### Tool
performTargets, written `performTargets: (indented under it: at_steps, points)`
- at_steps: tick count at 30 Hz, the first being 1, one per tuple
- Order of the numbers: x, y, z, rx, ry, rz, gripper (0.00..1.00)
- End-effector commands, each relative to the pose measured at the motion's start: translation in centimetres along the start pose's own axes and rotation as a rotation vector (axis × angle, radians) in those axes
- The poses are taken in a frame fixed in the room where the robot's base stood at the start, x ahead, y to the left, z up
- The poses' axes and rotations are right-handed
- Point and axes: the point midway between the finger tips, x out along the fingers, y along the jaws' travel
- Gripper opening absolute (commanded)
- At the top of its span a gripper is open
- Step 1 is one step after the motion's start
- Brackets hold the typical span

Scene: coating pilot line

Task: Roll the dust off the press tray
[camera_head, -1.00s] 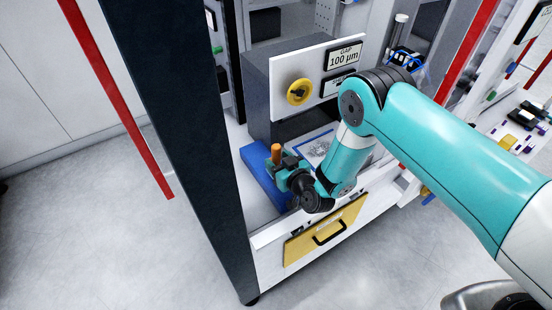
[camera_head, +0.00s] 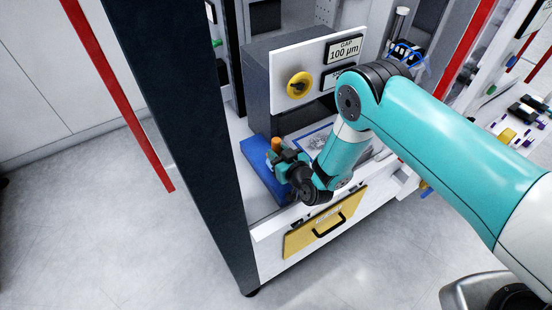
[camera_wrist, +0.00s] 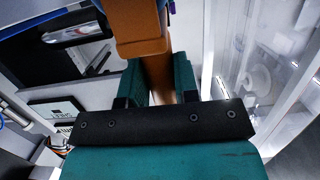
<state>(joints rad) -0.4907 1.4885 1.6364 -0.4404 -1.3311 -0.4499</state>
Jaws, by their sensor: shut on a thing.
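My gripper (camera_head: 284,160) is shut on the orange-brown handle (camera_head: 276,144) of a tool, which I take to be the roller. The handle stands up between the fingers, over the blue pad or holder (camera_head: 258,168). In the wrist view the brown handle (camera_wrist: 137,28) runs between the two teal fingers (camera_wrist: 160,82). The roller's working end is hidden, and I cannot tell whether it touches the blue surface. The press tray (camera_head: 328,127), pale with a blue edge, lies right of my gripper. Grey speckled dust (camera_head: 316,141) shows on it; my arm partly covers it.
A dark upright post (camera_head: 180,130) is close on the left. A yellow drawer front (camera_head: 325,222) with a black handle is below.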

Motion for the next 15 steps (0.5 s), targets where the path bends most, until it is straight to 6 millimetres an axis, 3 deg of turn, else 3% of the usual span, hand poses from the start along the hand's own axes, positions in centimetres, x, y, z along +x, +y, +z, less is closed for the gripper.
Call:
performTargets:
  at_steps: [15]
  points:
    - [-0.4, 0.0, -2.3, 0.0, 0.002, 0.0, 0.0]
